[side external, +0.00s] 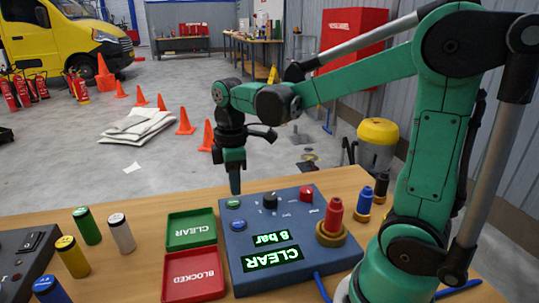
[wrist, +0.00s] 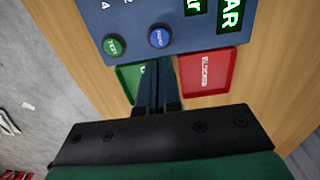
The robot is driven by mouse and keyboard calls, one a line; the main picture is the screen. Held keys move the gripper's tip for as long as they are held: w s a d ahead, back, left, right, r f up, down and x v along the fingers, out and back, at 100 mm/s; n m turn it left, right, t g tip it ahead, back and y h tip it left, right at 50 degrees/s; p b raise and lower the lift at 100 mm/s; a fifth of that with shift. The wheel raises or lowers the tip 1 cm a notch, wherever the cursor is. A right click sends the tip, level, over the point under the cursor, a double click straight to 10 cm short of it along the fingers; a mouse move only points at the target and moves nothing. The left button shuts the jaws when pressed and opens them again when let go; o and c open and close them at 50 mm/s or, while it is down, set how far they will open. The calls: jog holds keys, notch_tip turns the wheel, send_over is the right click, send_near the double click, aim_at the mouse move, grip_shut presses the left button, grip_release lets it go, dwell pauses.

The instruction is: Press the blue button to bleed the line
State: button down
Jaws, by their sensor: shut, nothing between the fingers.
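The blue button (side external: 238,224) sits on the left part of the blue control box, in front of a green button (side external: 233,203). In the wrist view the blue button (wrist: 158,37) is in plain sight, with the green button (wrist: 114,45) to its left. My gripper (side external: 235,191) is shut and empty, pointing down at the back left of the box, by the green button. In the wrist view its fingertips (wrist: 159,62) are just below the blue button in the picture, apart from it. The box displays (side external: 272,258) read "8 bar" and "CLEAR".
The box also carries a black knob (side external: 270,202), a red button (side external: 306,194) and a red fitting (side external: 334,212). A green CLEAR tray (side external: 190,215) and red BLOCKED tray (side external: 193,290) lie left of it. Several coloured cylinders (side external: 122,233) stand farther left.

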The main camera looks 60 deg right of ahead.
aim_at(238, 223)
notch_tip(238, 223, down, 8)
jog(key=shift+r, duration=0.25)
dwell(0.4)
jog(key=shift+f, duration=0.85)
jog(key=shift+r, duration=0.15)
jog(key=shift+w+r, duration=0.1)
jog(key=shift+r, duration=4.2)
jog(key=s+a+r+m+t, duration=0.2)
jog(key=s+a+m+t, duration=0.1)
jog(key=m+t, duration=0.4)
jog(key=shift+s+a+m, duration=0.3)
jog(key=shift+a+m, duration=0.6)
jog(key=shift+m, duration=0.1)
